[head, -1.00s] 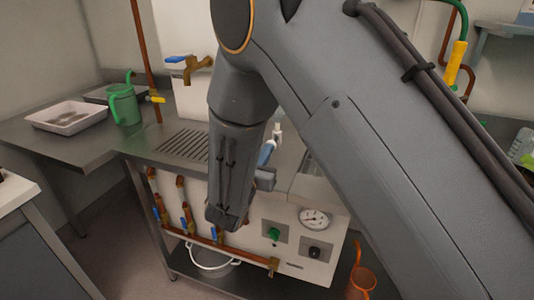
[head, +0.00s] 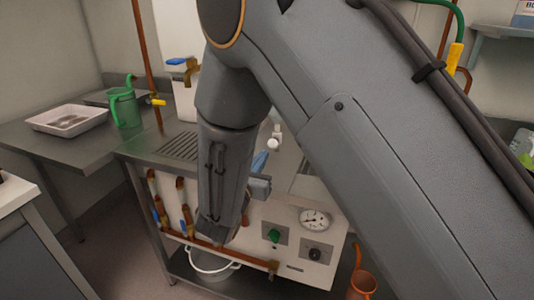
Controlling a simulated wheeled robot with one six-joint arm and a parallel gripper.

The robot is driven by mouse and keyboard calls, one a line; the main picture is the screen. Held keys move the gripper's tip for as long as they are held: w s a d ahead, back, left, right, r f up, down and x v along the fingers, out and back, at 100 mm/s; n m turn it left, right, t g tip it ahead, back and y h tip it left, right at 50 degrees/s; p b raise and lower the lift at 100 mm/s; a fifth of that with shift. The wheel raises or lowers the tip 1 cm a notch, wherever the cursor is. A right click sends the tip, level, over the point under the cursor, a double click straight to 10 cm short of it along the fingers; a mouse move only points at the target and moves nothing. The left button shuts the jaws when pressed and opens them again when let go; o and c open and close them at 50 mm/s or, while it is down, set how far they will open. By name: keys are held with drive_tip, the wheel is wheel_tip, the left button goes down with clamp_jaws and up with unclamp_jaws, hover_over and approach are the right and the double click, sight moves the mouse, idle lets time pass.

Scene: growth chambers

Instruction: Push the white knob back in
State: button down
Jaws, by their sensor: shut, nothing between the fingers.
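A small white rounded piece (head: 273,143) shows above the bench, just right of my forearm; I cannot tell for sure that it is the white knob. No other white knob shows on the front panel (head: 290,213), part of which my arm hides. My gripper (head: 216,232) is at the low end of my arm, in front of the panel's left part. It is shut and empty; its fingertips are hard to make out. I cannot tell whether it touches the panel.
The panel carries a green knob (head: 273,236), a black knob (head: 315,254) and a round gauge (head: 314,219). Copper pipes with blue levers are at left. A white bucket (head: 208,265) and an orange can (head: 362,283) are low down.

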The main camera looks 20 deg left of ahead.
drive_tip(key=s+b, duration=0.1)
drive_tip(key=s, duration=0.7)
drive_tip(key=shift+s+a, duration=0.2)
drive_tip(key=shift+a, duration=0.05)
drive_tip(key=shift+f, duration=0.1)
